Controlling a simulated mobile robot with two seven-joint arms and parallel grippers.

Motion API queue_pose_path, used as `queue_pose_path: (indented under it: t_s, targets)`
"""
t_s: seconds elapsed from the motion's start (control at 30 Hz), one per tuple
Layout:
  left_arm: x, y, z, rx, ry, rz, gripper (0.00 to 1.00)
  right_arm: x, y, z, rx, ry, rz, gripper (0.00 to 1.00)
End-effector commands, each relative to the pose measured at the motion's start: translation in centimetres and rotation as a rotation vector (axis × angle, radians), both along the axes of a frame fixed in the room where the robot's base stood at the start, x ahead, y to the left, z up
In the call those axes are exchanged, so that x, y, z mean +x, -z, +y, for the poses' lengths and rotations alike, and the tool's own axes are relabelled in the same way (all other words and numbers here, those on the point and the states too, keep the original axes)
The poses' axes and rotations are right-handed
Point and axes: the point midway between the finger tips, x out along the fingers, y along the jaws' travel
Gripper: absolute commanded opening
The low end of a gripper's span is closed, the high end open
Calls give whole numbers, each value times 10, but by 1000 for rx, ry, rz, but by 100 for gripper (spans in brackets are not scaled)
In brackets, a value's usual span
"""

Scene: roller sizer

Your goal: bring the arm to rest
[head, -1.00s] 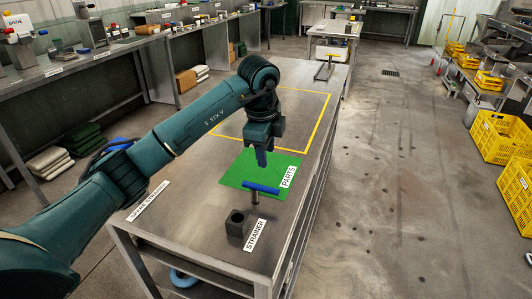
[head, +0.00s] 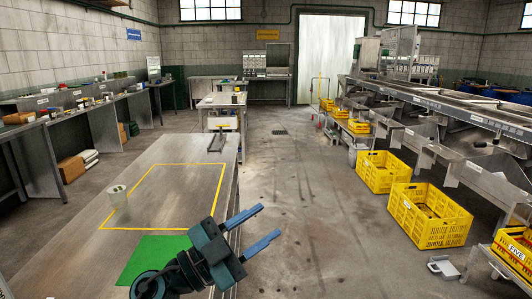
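My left gripper (head: 271,221) is at the bottom middle of the head view, over the right edge of the metal table (head: 185,155). Its two blue fingers point right and slightly up. They are spread apart with nothing between them. The arm behind it is mostly out of the picture at the bottom. My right gripper is not in view.
A green mat (head: 148,256) lies on the table, partly covered by my gripper. A pale hollow cylinder (head: 118,197) stands at the left edge of a yellow taped outline (head: 157,228). Yellow crates (head: 430,216) stand across the open floor aisle.

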Motion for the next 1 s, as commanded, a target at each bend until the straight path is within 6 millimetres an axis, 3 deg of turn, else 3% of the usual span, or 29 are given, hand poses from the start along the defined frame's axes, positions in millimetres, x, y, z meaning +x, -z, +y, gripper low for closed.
queue_pose_path:
  t_s: [0.07, 0.17, 0.3, 0.43, 0.5, 0.63, 0.8, 1.0]
  targets:
    - [3, -3, 30, -167, -169, 48, 38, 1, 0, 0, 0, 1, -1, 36]
    - [10, 11, 77, -311, -418, 162, 38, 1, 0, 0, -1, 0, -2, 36]
    - [3, 70, 142, -377, -766, 430, 38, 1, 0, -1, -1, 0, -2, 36]
    - [-34, 149, 185, -296, -1016, 767, 38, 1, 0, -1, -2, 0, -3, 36]
    - [-62, 186, 197, -214, -1093, 942, 38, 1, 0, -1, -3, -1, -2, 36]
    - [-111, 232, 204, -68, -1146, 1187, 38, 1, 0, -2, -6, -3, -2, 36]
    - [-164, 264, 203, 92, -1137, 1409, 38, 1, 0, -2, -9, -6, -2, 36]
    - [-219, 284, 197, 255, -1074, 1611, 38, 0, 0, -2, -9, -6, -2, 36]
